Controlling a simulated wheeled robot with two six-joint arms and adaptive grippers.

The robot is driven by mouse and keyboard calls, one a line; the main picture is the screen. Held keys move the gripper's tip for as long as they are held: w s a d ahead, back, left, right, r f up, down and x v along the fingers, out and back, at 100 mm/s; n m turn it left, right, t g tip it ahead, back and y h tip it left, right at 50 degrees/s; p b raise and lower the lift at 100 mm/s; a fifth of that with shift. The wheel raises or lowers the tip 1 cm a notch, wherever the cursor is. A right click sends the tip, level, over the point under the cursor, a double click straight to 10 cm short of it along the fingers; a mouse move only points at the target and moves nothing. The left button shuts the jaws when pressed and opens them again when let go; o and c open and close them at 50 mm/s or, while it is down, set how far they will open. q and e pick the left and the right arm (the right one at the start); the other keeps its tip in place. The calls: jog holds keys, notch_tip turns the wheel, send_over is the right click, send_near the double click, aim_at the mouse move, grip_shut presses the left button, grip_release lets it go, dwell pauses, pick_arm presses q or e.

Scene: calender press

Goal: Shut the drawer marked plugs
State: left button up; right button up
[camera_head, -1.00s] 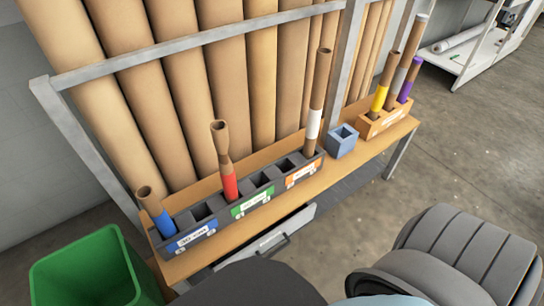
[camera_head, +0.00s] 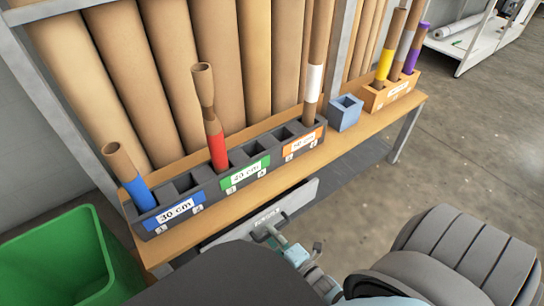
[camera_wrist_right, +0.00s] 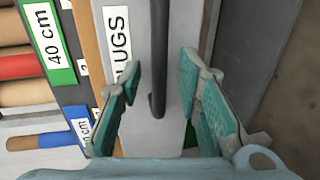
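The drawer (camera_head: 290,203) has a pale grey front and sits below the wooden bench, standing out from under its edge. In the right wrist view its front (camera_wrist_right: 133,20) carries a label reading "LUGS", the first letter covered by a finger. A dark bar handle (camera_wrist_right: 158,60) runs along this front. My right gripper (camera_head: 268,236) is at the drawer front in the head view. In the right wrist view the right gripper (camera_wrist_right: 160,75) is open, with one finger on each side of the handle; I see gaps between fingers and bar. My left gripper is not in view.
On the bench (camera_head: 330,160) stand a dark rack (camera_head: 215,187) with coloured labels and tubes, a blue square holder (camera_head: 345,114) and an orange rack (camera_head: 392,91). A green bin (camera_head: 60,260) stands at the left. The floor (camera_head: 455,150) at the right is clear.

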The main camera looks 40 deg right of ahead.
jog(key=shift+w, duration=0.55)
grip_shut()
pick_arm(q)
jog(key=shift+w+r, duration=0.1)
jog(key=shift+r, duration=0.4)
